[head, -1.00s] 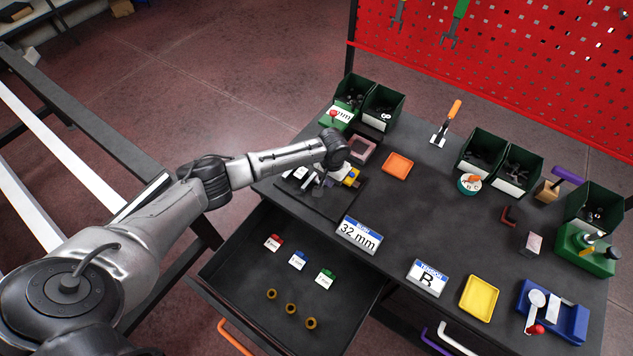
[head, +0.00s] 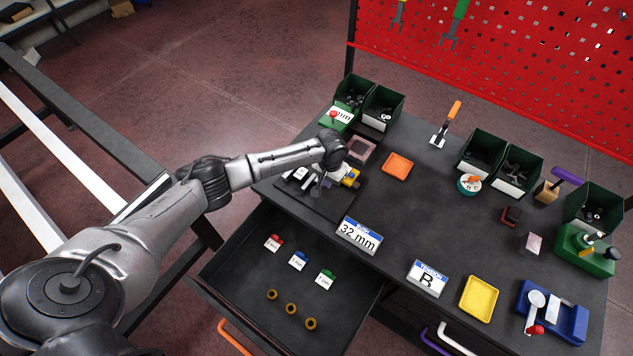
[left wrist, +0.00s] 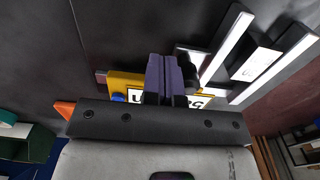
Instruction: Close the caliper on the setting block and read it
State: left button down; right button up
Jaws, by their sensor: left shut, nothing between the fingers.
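The caliper (head: 350,177), yellow with a blue button, lies on a black plate (head: 330,212) at the table's left end. It also shows in the left wrist view (left wrist: 125,82), its display partly hidden. White-topped bars (left wrist: 225,46) extend from it, with a small white labelled piece (left wrist: 256,64), seemingly the setting block, between them. Whether the bars touch this piece is unclear. My left gripper (head: 317,191) is shut and empty, low beside the caliper. Its fingers (left wrist: 164,75) overlap the caliper's body in the left wrist view; contact cannot be told. My right gripper is out of view.
An open drawer (head: 235,284) below holds coloured tagged pieces and brass rings. A "32 mm" sign (head: 359,235) and a "B" sign (head: 427,278) stand along the front edge. An orange tray (head: 397,166) and green bins (head: 383,107) are behind. The table's middle is mostly clear.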

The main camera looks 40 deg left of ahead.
pick_arm(q)
jog(key=shift+s+a, duration=0.1)
jog(key=shift+a, duration=0.4)
jog(key=shift+s+a+p, duration=0.15)
jog(key=shift+a+p, duration=0.3)
jog(key=shift+a, duration=0.8)
dwell(0.7)
jog(key=shift+d+p, duration=0.6)
jog(key=shift+p, duration=0.05)
jog(key=shift+r, duration=0.1)
notch_tip(320, 180, up, 3)
jog(key=p, duration=0.3)
jog(key=shift+p, duration=0.35)
notch_tip(320, 180, up, 4)
jog(key=p, duration=0.4)
